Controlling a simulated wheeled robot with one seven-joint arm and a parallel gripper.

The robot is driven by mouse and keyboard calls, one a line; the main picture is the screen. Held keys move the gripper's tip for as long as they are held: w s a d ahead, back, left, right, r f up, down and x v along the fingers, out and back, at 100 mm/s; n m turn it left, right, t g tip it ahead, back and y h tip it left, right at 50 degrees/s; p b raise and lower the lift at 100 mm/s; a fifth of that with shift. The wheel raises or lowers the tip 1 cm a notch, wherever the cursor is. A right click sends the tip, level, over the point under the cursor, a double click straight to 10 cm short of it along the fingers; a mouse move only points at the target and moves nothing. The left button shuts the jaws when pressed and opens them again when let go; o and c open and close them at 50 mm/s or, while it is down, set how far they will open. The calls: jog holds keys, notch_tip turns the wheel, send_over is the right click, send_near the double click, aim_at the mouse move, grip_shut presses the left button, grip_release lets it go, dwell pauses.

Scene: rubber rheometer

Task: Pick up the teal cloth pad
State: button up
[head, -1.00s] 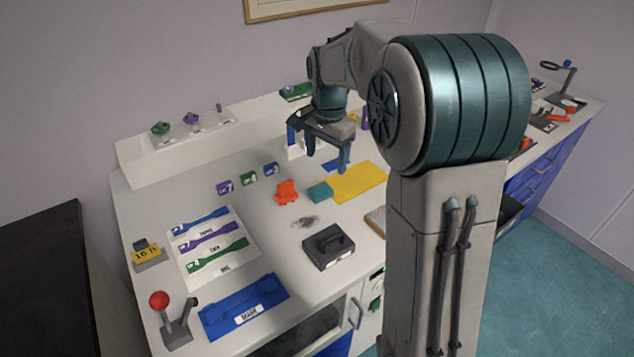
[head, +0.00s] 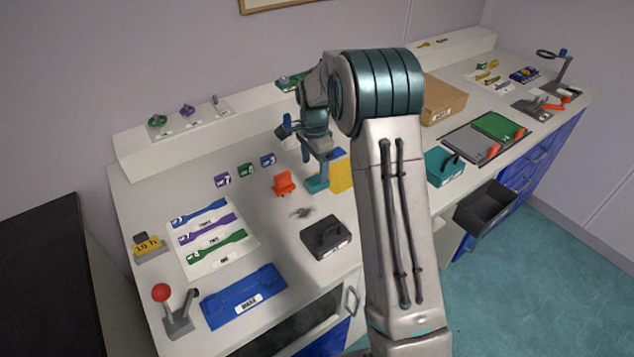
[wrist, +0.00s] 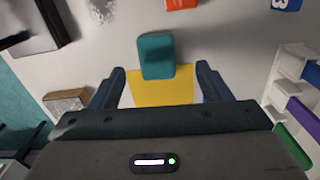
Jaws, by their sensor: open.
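The teal cloth pad (wrist: 156,56) lies flat on the white bench top, at the edge of the yellow mat (wrist: 162,90). In the head view the teal pad (head: 316,184) shows just below my gripper (head: 318,172), which partly covers it. In the wrist view my gripper (wrist: 160,82) is open, with one finger on each side and nothing between them but the yellow mat and the pad's near end below. The pad appears roughly centred between the fingers and a little ahead of them. I cannot tell the exact height of the fingertips above it.
An orange object (head: 284,183) stands close left of the pad. A dark handled block (head: 326,238) sits nearer the front edge. Bare bench lies around the grey smudge (head: 301,212).

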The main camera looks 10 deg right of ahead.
aim_at(314, 181)
jog(key=f, duration=0.2)
jog(key=f+p, duration=0.1)
jog(key=f, duration=0.2)
jog(key=shift+s+a+f, duration=0.1)
jog(key=shift+s+f, duration=0.15)
jog(key=shift+f, duration=0.05)
jog(key=c, duration=1.1)
